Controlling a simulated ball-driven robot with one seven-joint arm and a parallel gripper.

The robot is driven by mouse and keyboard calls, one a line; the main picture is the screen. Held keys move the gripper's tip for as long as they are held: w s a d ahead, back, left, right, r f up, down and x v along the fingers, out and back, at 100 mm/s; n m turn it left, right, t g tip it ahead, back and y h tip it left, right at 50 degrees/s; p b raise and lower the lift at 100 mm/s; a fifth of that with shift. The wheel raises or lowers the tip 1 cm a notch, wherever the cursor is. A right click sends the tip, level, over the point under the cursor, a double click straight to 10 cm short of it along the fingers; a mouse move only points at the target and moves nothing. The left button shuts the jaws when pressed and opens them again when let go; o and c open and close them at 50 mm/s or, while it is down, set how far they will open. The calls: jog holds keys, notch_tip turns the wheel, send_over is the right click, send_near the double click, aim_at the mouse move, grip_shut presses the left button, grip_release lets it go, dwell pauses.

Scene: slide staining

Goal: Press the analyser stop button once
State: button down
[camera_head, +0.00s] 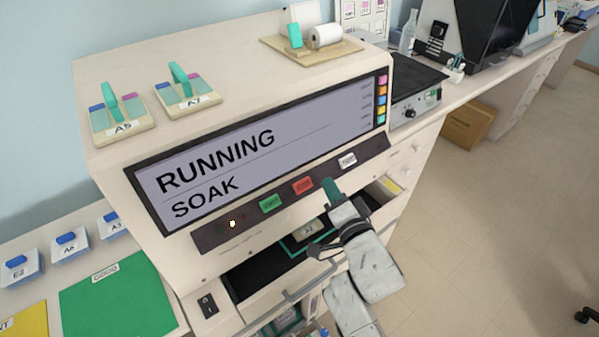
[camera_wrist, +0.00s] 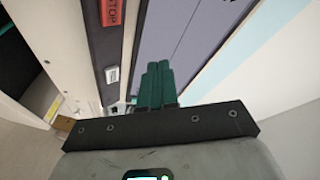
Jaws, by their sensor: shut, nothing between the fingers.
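The analyser (camera_head: 130,215) is a large cream machine whose screen (camera_head: 250,150) reads "RUNNING" and "SOAK". On the panel below the screen are a green button (camera_head: 270,204), a red button (camera_head: 303,186) and a white button (camera_head: 347,160). In the wrist view the red button (camera_wrist: 112,12) reads "STOP" at the top left, with the white button (camera_wrist: 112,75) below it. My gripper (camera_head: 329,185) has green fingers, shut and empty, near the panel between the red and white buttons. The fingers also show in the wrist view (camera_wrist: 158,82). I cannot tell whether they touch the panel.
Two slide holders, A5 (camera_head: 122,125) and A7 (camera_head: 188,95), and a tray with a paper roll (camera_head: 325,36) sit on top of the analyser. An open bay with a handle (camera_head: 290,298) lies below the panel. A green mat (camera_head: 118,295) lies at the lower left.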

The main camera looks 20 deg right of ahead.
aim_at(303, 185)
jog(key=shift+w+a+r, duration=0.1)
jog(key=shift+w+r, duration=0.1)
jog(key=shift+f, duration=0.1)
jog(key=w+f+b, duration=0.2)
jog(key=w+a+f+b, duration=0.1)
jog(key=w+f+b, duration=0.1)
jog(key=b, duration=0.1)
jog(key=w+a+f+b, duration=0.1)
jog(key=f+b, duration=0.1)
jog(key=b, duration=0.1)
jog(key=shift+w+f, duration=0.1)
jog(key=shift+w, duration=0.3)
